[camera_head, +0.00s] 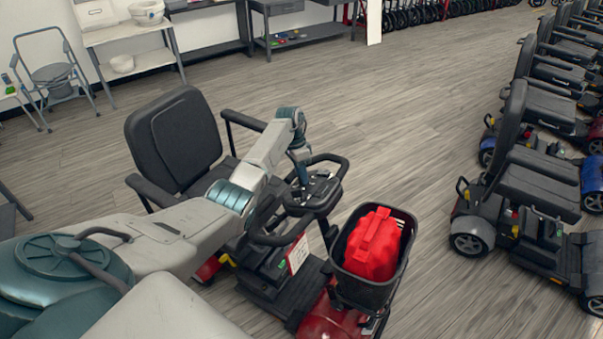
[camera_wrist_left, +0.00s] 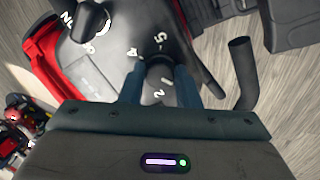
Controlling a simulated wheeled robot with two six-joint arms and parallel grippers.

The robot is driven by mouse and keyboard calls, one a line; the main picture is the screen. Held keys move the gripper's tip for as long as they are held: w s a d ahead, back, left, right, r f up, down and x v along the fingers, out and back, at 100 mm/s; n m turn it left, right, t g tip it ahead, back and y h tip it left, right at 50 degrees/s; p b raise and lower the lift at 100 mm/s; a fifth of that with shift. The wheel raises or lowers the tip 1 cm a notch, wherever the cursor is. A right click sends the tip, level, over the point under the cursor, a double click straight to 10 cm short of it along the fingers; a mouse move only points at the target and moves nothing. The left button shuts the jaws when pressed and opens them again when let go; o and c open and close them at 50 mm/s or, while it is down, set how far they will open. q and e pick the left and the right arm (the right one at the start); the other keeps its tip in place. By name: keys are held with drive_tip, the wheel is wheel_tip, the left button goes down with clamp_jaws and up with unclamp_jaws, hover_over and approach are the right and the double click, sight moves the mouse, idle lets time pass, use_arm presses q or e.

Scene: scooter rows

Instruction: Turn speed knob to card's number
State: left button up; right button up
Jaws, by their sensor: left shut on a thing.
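A scooter with a black seat (camera_head: 180,135) stands before me. My left gripper (camera_head: 304,184) reaches down to its tiller console (camera_head: 322,190). In the left wrist view, my left gripper (camera_wrist_left: 160,88) is shut on the dark speed knob (camera_wrist_left: 160,70), one finger on each side. The pointer of the knob cannot be made out. A small white card (camera_head: 298,254) with red edges hangs below the console; its number is too small to read. My right gripper is not in view.
A second black knob (camera_wrist_left: 91,20) with white lettering sits on the same console. A black basket (camera_head: 398,262) with a red bag (camera_head: 373,245) is at the scooter's front. More scooters (camera_head: 530,190) stand in a row at right. The floor between is clear.

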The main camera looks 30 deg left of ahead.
use_arm(q)
drive_tip(key=o, duration=1)
drive_tip(key=shift+s, duration=0.1)
drive_tip(key=shift+r, duration=0.15)
drive_tip(key=shift+a+r, duration=0.15)
drive_tip(key=shift+r, duration=0.2)
drive_tip(key=shift+b+v, duration=1.75)
drive_tip(key=shift+v, duration=3.2)
